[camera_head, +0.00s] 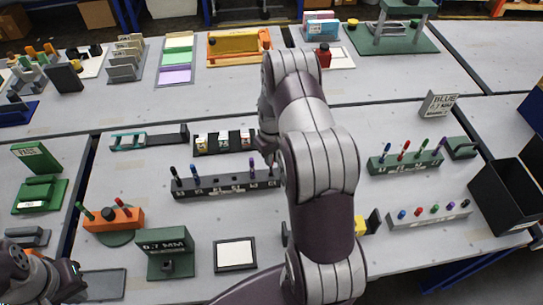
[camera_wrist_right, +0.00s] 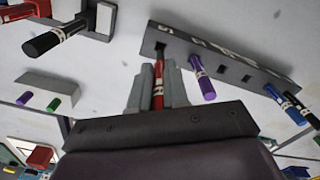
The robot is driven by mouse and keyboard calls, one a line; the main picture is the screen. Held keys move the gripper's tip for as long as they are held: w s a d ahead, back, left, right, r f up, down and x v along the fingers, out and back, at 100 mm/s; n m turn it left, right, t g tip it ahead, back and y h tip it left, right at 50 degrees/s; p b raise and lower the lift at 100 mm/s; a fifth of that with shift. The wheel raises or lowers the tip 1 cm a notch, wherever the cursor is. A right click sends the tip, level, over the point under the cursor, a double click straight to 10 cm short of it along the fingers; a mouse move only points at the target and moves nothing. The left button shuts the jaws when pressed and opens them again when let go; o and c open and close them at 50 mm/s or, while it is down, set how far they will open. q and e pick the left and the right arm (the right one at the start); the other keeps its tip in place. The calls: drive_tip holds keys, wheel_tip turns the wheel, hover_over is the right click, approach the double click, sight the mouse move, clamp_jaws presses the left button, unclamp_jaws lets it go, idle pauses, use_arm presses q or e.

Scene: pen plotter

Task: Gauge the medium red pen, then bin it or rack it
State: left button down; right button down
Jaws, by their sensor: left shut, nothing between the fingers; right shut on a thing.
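The red pen (camera_wrist_right: 158,88) stands between the fingers of my right gripper (camera_wrist_right: 158,95) in the right wrist view. Its far end is at a hole of the dark pen rack (camera_wrist_right: 220,60); I cannot tell whether it is seated. A purple pen (camera_wrist_right: 201,80) stands beside it. In the head view the dark rack (camera_head: 225,187) is at the middle, and my right arm hides most of the gripper there. My left gripper (camera_head: 76,279) is shut and empty at the lower left. A green gauge block marked 0.7 MM (camera_head: 165,245) stands at the front.
A black bin (camera_head: 505,195) stands at the right edge. A green pen rack (camera_head: 400,165) and a grey holder (camera_head: 430,216) are right of my arm. A sign reading BLUE 0.7 MM (camera_head: 439,103) stands behind. An orange block (camera_head: 112,222) with pens is at the left. A white pad (camera_head: 235,254) lies in front.

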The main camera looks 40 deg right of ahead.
drive_tip(key=shift+f+b, duration=2)
drive_tip(key=shift+f, duration=0.8)
drive_tip(key=c, duration=1)
unclamp_jaws()
drive_tip(key=shift+c, duration=0.2)
wheel_tip(320, 180, up, 12)
drive_tip(key=shift+f+b, duration=0.2)
drive_tip(key=shift+b, duration=0.75)
drive_tip(key=shift+r, duration=0.55)
